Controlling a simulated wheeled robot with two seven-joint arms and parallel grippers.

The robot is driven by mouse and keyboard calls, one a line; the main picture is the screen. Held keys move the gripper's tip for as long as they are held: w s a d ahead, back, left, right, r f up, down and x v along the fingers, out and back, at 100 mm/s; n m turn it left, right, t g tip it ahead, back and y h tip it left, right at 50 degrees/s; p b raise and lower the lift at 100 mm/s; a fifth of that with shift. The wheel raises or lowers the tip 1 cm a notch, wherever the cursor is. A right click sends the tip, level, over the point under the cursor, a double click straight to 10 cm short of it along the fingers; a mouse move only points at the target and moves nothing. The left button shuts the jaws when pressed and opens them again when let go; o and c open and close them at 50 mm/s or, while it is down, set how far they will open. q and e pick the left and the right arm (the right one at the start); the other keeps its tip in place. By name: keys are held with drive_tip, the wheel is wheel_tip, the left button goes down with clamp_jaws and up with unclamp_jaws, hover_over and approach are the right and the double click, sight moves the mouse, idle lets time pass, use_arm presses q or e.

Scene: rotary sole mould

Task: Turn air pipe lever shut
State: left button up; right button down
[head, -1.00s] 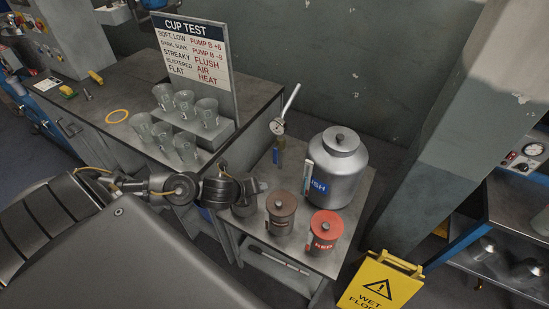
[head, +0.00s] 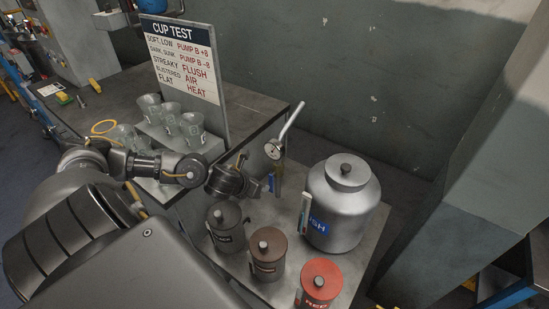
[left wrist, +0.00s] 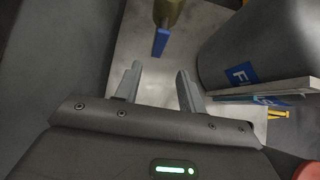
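The air pipe (head: 290,124) rises at the table's back edge with a round gauge (head: 273,149) on it. Its blue lever (head: 271,183) is low on the pipe, beside the brass valve. In the left wrist view the lever (left wrist: 160,42) extends from the brass valve body (left wrist: 168,12) toward my gripper. My left gripper (left wrist: 160,82) is open, with nothing between its fingers. The lever's end lies just beyond the fingertips, apart from them. In the head view the left gripper (head: 262,188) is close to the lever's left, partly hidden by its wrist. My right gripper is not in view.
A large silver FLUSH canister (head: 342,205) stands close right of the lever. Dark (head: 226,226), brown (head: 268,252) and red (head: 319,283) lidded pots stand in front. Clear cups (head: 192,128) and the CUP TEST sign (head: 186,65) are on the left bench.

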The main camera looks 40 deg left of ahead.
sight(270, 185)
use_arm(q)
drive_tip(key=shift+b+x, duration=2.25)
drive_tip(key=shift+x, duration=3.5)
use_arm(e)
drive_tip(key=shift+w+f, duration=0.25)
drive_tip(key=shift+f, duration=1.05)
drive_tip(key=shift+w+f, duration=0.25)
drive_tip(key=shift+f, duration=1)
use_arm(q)
drive_tip(key=shift+s+a, duration=0.1)
drive_tip(key=shift+s, duration=0.05)
clamp_jaws()
